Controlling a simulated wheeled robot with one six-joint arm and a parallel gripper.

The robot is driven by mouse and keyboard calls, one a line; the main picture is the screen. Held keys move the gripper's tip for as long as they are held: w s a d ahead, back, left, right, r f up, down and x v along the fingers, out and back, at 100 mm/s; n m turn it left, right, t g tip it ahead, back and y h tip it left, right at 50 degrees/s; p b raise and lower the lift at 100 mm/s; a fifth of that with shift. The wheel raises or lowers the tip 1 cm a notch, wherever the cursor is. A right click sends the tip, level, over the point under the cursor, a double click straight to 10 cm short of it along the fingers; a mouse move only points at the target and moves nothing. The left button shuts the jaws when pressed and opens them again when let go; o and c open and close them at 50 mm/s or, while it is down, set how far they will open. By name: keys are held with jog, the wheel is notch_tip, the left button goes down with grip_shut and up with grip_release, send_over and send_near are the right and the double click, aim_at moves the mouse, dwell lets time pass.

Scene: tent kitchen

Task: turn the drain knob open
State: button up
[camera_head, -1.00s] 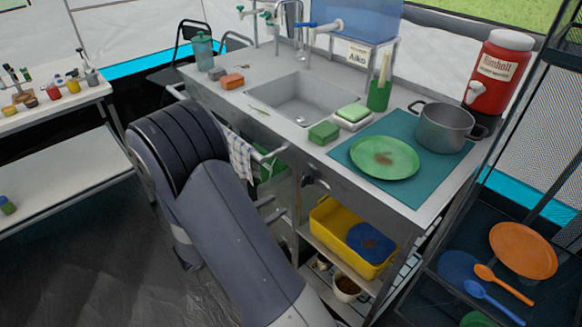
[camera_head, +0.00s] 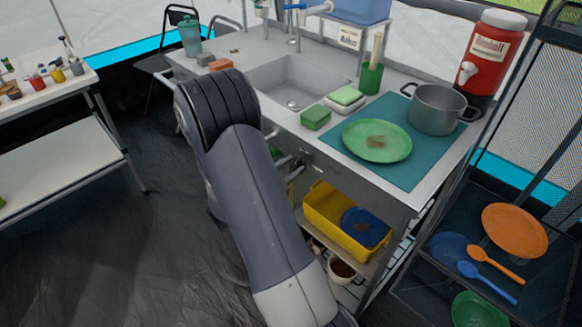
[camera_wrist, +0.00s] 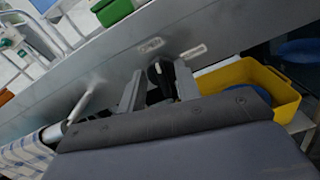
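The drain knob (camera_wrist: 154,72) is a dark knob with a light mark on the metal front panel of the sink counter, in the wrist view. My gripper (camera_wrist: 158,82) is open, with one finger to the left of the knob and the other close to its right. I cannot tell whether the right finger touches it. In the head view my arm covers part of the counter front, and the gripper shows only partly beside the panel. The sink basin (camera_head: 291,84) is above and looks empty.
A rail with a checked towel (camera_wrist: 28,153) is left of my gripper. A yellow tub (camera_head: 326,212) stands on the shelf below. A green plate (camera_head: 377,141), a pot (camera_head: 436,108) and sponges (camera_head: 316,117) are on the counter.

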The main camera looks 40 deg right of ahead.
jog(key=shift+d, duration=0.2)
grip_shut()
dwell(0.3)
jog(key=shift+r, duration=0.1)
jog(key=shift+n+p, duration=0.4)
jog(key=shift+p, duration=0.05)
jog(key=shift+w+n+p, duration=0.1)
jog(key=shift+n+p, duration=0.3)
jog(key=shift+n, duration=0.4)
grip_release()
